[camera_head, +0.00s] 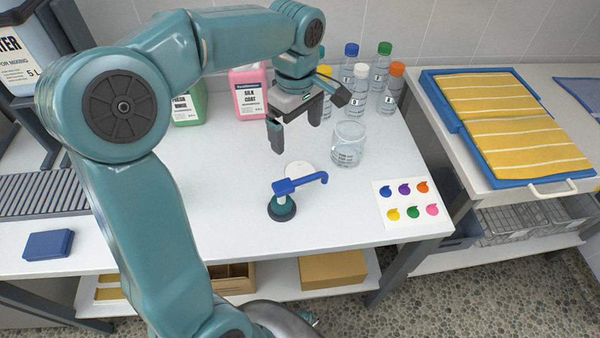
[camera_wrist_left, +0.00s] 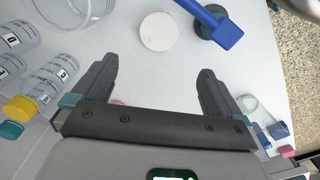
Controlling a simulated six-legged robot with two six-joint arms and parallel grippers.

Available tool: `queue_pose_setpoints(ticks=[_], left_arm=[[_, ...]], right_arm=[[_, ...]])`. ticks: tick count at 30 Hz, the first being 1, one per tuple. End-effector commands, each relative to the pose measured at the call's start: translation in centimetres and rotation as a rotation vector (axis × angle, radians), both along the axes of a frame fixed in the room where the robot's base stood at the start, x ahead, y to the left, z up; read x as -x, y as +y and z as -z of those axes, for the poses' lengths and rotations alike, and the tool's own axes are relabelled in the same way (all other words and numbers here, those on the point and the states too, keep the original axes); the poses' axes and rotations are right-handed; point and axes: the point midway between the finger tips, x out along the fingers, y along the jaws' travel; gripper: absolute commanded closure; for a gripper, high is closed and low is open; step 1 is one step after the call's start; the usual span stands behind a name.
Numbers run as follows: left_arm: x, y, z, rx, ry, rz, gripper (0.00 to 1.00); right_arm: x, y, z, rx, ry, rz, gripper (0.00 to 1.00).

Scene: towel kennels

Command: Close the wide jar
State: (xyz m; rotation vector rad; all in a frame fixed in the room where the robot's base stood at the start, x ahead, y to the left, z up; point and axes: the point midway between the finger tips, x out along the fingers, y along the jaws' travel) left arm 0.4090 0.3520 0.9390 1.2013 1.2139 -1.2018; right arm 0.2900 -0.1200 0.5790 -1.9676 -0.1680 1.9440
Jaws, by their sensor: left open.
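The wide jar (camera_head: 348,145) is clear glass and stands on the white table, right of my left gripper; it looks open at the top. In the left wrist view the jar (camera_wrist_left: 72,12) is cut off at the top left. A round white lid (camera_head: 299,168) lies flat on the table between the jar and a blue pump; it also shows in the left wrist view (camera_wrist_left: 158,31), ahead of the fingertips. My left gripper (camera_head: 296,136) is open and empty, above the table behind the lid. Its fingers (camera_wrist_left: 155,68) are spread apart in the left wrist view. My right gripper is out of view.
The blue-handled pump (camera_head: 285,206) stands just in front of the lid. Several clear bottles (camera_head: 361,85) with coloured caps stand behind the jar. A pink jug (camera_head: 248,95) is at the back. A colour card (camera_head: 407,203) lies at the front right.

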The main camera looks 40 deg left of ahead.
Motion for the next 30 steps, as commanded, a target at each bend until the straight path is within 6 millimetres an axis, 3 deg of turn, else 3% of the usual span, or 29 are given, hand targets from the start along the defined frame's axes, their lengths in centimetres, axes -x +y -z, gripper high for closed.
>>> queue_pose_setpoints(ticks=[3,9,23,30], left_arm=[[0.0,0.1,3.1,0.001,0.006,0.000,0.00],[-0.1,0.2,6.5,0.000,0.004,0.000,0.00],[-0.2,0.2,7.6,0.000,0.000,0.000,0.00],[-0.4,0.1,11.0,0.001,0.004,-0.001,0.00]], right_arm=[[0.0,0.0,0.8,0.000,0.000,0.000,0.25],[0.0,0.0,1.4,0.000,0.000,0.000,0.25],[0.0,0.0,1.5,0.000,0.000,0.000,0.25],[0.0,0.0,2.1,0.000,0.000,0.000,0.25]])
